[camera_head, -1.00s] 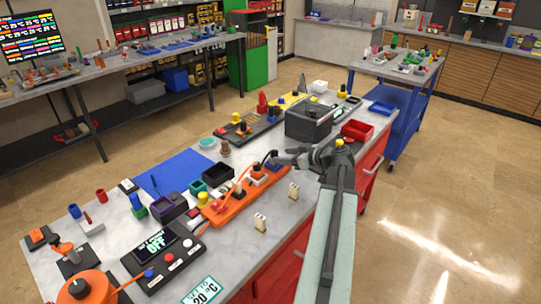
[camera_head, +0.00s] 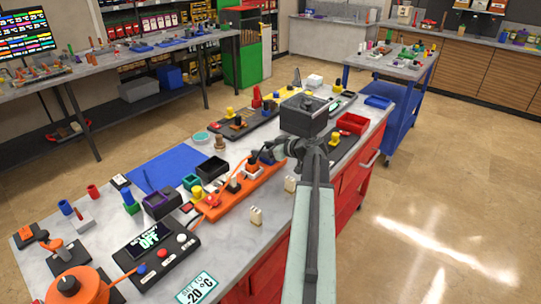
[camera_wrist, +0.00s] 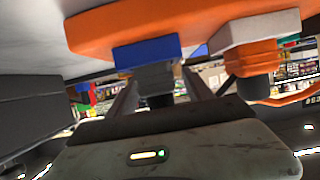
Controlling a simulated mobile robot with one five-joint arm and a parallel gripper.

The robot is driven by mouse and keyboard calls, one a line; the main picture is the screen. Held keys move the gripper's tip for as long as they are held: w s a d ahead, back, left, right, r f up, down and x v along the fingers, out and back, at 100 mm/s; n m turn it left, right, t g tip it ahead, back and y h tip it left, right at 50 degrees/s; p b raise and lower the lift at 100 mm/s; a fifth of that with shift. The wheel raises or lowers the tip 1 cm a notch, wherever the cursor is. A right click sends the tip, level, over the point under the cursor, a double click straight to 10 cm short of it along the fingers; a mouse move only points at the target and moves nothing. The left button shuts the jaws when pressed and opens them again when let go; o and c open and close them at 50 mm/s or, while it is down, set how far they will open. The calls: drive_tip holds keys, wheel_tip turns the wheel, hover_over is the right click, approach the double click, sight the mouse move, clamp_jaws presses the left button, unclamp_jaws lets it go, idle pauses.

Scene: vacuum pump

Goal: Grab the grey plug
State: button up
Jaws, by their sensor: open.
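The grey plug (camera_wrist: 146,78) sits in a blue socket (camera_wrist: 146,52) on the orange power strip (camera_wrist: 100,30), which appears upside down in the wrist view. My gripper (camera_wrist: 160,92) is open, its two fingers on either side of the plug with its dark end between them. I cannot tell whether the fingers touch it.
Black bins (camera_head: 211,168), a blue mat (camera_head: 165,170) and a control panel (camera_head: 155,245) crowd the white bench. Two pale blocks (camera_head: 256,215) stand near the front edge.

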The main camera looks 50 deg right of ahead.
clamp_jaws()
drive_tip(key=shift+r, duration=0.1)
drive_tip(key=shift+r+p, duration=0.25)
drive_tip(key=shift+p, duration=0.05)
drive_tip(key=r+p, duration=0.3)
drive_tip(key=shift+s+r, duration=0.2)
drive_tip(key=shift+s, duration=0.2)
drive_tip(key=s+d+r+p, duration=0.1)
drive_tip(key=s, duration=1.4)
drive_tip(key=shift+s+d, duration=0.2)
